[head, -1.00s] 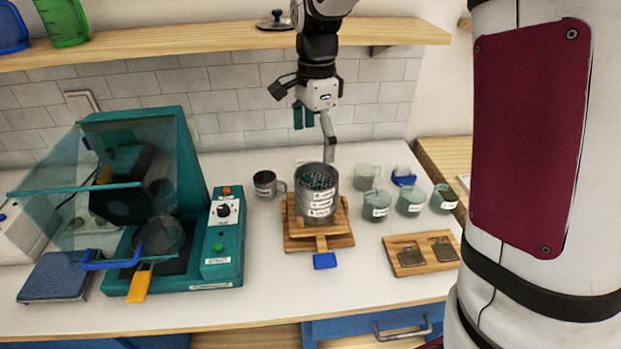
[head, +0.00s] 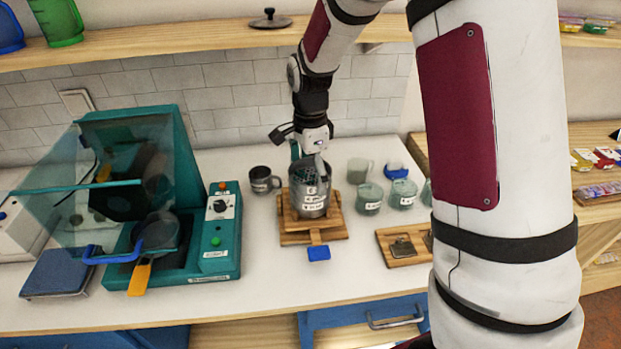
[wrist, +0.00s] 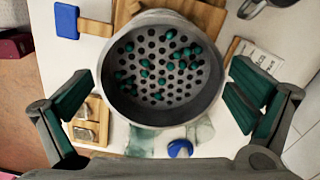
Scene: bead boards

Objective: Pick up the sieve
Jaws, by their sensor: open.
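The sieve (wrist: 166,102) is a grey round metal vessel with a perforated floor and several dark green beads lying in it. In the head view the labelled grey metal cylinder (head: 312,203) stands upright on a wooden stand, and my gripper is right at its top. My gripper (wrist: 165,95) is open in the wrist view, with one green-padded finger on each side of the rim. I see a gap between the pads and the wall on both sides. In the head view my gripper (head: 308,160) partly hides the top and the beads.
A teal machine (head: 222,240) with a clear hood stands at left.

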